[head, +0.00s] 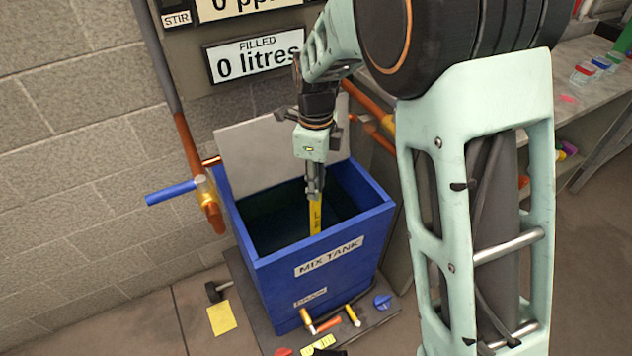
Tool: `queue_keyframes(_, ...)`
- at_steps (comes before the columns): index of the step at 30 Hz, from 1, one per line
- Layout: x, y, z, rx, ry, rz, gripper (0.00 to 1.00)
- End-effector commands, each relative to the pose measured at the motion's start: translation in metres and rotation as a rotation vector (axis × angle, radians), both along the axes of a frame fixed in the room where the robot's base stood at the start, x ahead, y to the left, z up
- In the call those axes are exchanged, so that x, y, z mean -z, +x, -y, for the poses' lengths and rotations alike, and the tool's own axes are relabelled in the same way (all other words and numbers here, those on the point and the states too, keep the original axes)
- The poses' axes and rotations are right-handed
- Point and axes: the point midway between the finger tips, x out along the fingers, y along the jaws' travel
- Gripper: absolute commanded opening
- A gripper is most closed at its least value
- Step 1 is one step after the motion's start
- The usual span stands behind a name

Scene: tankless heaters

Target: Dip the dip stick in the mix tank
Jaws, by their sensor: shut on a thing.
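The mix tank (316,266) is a blue open-topped box with a "MIX TANK" label on its front and a grey panel (270,155) standing up behind its opening. My gripper (314,190) is above the opening, pointing down, and shut on a narrow yellow stick, the dip stick (315,215). The stick hangs about upright, with dark marks on it. Its lower part shows against the dark inside of the tank, near the front wall. The bottom of the tank is in shadow, and I cannot tell whether there is liquid.
A pipe with a blue-handled valve (172,192) stands left of the tank. A sign (257,58) above reads 0 litres. A yellow card (222,317) and several small coloured items lie around the tank's foot. A shelf (590,100) stands at the right.

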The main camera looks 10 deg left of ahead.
Motion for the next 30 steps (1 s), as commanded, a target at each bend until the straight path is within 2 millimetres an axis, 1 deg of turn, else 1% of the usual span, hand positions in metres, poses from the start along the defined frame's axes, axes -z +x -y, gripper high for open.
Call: queue_keyframes(30, 0.013, 0.0, 0.0, 0.0, 0.0, 0.0, 0.0)
